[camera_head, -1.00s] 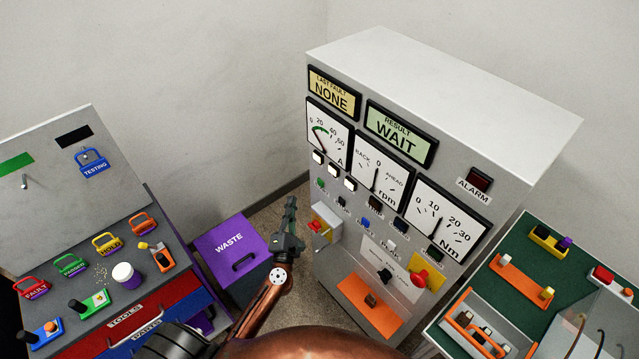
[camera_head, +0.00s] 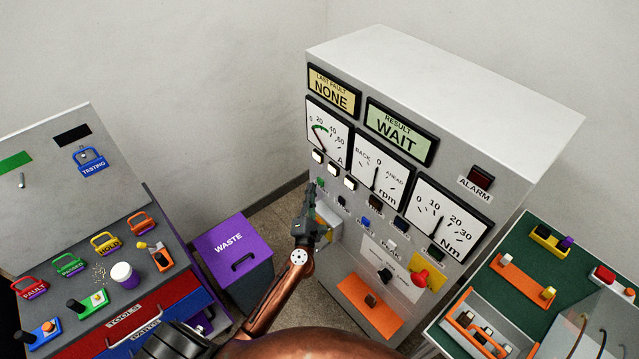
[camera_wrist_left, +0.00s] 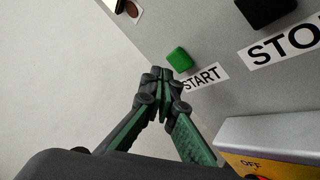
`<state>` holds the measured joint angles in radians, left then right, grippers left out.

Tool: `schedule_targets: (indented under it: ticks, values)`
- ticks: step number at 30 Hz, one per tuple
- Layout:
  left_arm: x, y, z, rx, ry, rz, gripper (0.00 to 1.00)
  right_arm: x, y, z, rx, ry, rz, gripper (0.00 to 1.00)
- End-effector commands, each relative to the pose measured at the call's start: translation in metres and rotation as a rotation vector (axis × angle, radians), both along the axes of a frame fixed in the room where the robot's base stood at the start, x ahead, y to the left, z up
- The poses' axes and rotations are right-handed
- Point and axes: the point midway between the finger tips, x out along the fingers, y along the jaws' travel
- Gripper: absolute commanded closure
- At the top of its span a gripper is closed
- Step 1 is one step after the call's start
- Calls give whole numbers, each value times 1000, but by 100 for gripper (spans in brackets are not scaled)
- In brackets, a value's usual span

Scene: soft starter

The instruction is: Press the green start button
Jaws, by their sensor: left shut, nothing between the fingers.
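The green start button (camera_wrist_left: 179,60) sits on the grey cabinet face beside a START label (camera_wrist_left: 202,77) in the left wrist view. In the head view the start button (camera_head: 320,183) is small, near the cabinet's left edge below the gauges. My left gripper (camera_head: 311,190) is shut and empty, its tips close to the button at its left. In the left wrist view the closed fingertips (camera_wrist_left: 158,76) lie just below and left of the button; I cannot tell whether they touch it. My right gripper is not in view.
A black stop button (camera_wrist_left: 265,8) is to the right of the start button. A yellow-and-white box (camera_wrist_left: 268,145) juts from the panel below. The cabinet display (camera_head: 398,134) reads WAIT. A purple waste bin (camera_head: 236,262) stands left of my left arm.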

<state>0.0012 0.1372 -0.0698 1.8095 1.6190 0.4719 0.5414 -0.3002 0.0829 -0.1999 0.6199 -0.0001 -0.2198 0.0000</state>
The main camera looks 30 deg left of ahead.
Motion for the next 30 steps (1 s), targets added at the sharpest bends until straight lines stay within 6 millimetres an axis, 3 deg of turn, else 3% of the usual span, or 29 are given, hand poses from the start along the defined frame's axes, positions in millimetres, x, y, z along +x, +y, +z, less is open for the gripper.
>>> schedule_targets:
  ticks: [30]
  values:
    - [2,-1,0,1,0,0,100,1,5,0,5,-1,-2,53]
